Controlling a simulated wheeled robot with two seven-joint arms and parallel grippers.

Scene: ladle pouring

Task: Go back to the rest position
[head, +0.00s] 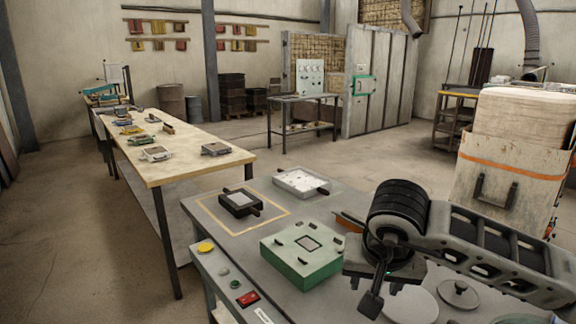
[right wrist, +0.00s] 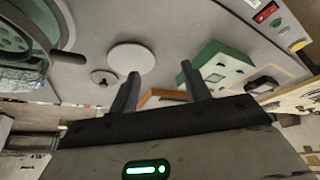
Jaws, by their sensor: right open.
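My right gripper (head: 380,290) hangs over the near right part of the grey workbench (head: 225,215), its arm coming in from the right. In the right wrist view its two fingers (right wrist: 160,72) are apart with nothing between them. The green mould box (head: 303,252) sits on the bench left of this gripper; it also shows in the right wrist view (right wrist: 222,66). A large round vessel with a dark handle (right wrist: 65,57) is cut off at the left of the wrist view; I cannot tell if it is the ladle. My left gripper is out of view.
A dark mould (head: 240,203) and a pale tray (head: 301,183) lie at the bench's back. A pale disc (head: 412,306) and a knobbed lid (head: 459,293) lie near the gripper. A large pale container (head: 505,185) stands behind my right arm. Clear floor lies left.

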